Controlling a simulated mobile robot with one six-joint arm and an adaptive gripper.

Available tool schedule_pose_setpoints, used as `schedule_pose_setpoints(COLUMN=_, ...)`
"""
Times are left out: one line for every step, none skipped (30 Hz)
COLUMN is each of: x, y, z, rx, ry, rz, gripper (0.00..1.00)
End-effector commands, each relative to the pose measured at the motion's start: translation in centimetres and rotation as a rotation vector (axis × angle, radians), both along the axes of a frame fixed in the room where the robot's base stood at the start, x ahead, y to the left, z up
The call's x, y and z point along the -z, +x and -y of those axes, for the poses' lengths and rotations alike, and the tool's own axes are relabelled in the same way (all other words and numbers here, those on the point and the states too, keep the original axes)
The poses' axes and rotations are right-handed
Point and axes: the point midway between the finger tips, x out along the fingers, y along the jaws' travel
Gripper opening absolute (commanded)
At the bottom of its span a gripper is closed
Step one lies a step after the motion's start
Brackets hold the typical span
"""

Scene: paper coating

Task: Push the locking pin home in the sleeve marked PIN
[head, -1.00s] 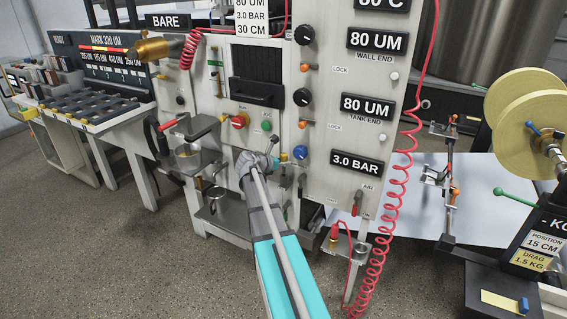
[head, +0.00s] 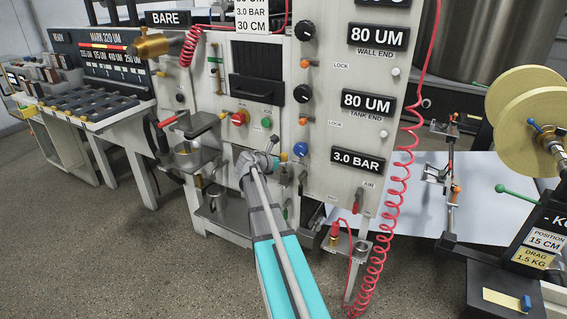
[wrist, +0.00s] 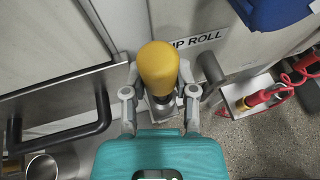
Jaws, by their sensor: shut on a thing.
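My gripper (head: 268,161) is at the front of the grey machine, below the red and green buttons. The wrist view shows the gripper (wrist: 160,95) with its two fingers on either side of a yellow rounded knob (wrist: 158,68), shut on it. A grey metal collar or shank (wrist: 161,105) shows below the knob. The knob looks like the head of the locking pin, but its shaft and seating depth cannot be seen. No label reading PIN is legible. A partly covered label ending in "IP ROLL" (wrist: 197,41) is behind the knob.
A dark grey cylindrical part (wrist: 211,71) stands close right of the fingers. A black handle (wrist: 100,112) is at the left. A blue knob (head: 300,149) sits just right of my gripper. A red coiled hose (head: 391,215) hangs farther right. Floor is open at the front left.

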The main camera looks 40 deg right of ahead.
Motion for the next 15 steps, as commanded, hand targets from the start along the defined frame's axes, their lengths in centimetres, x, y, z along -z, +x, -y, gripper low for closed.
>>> schedule_pose_setpoints(x=0.18, y=0.0, z=0.0, rx=0.0, ry=0.0, rz=0.0, gripper=0.0)
schedule_pose_setpoints(x=0.24, y=0.0, z=0.0, rx=0.0, ry=0.0, rz=0.0, gripper=0.0)
schedule_pose_setpoints(x=0.3, y=0.0, z=0.0, rx=0.0, ry=0.0, rz=0.0, gripper=0.0)
schedule_pose_setpoints(x=0.36, y=0.0, z=0.0, rx=0.0, ry=0.0, rz=0.0, gripper=0.0)
schedule_pose_setpoints(x=0.41, y=0.0, z=0.0, rx=0.0, ry=0.0, rz=0.0, gripper=0.0)
schedule_pose_setpoints(x=0.48, y=0.0, z=0.0, rx=0.0, ry=0.0, rz=0.0, gripper=0.0)
schedule_pose_setpoints(x=0.53, y=0.0, z=0.0, rx=0.0, ry=0.0, rz=0.0, gripper=0.0)
schedule_pose_setpoints(x=0.58, y=0.0, z=0.0, rx=0.0, ry=0.0, rz=0.0, gripper=0.0)
schedule_pose_setpoints(x=0.66, y=0.0, z=0.0, rx=0.0, ry=0.0, rz=0.0, gripper=0.0)
schedule_pose_setpoints(x=0.7, y=0.0, z=0.0, rx=0.0, ry=0.0, rz=0.0, gripper=0.0)
schedule_pose_setpoints(x=0.76, y=0.0, z=0.0, rx=0.0, ry=0.0, rz=0.0, gripper=0.0)
schedule_pose_setpoints(x=0.83, y=0.0, z=0.0, rx=0.0, ry=0.0, rz=0.0, gripper=0.0)
schedule_pose_setpoints(x=0.89, y=0.0, z=0.0, rx=0.0, ry=0.0, rz=0.0, gripper=0.0)
schedule_pose_setpoints(x=0.93, y=0.0, z=0.01, rx=0.0, ry=0.0, rz=0.0, gripper=0.0)
schedule_pose_setpoints(x=1.0, y=0.0, z=0.0, rx=0.0, ry=0.0, rz=0.0, gripper=0.0)
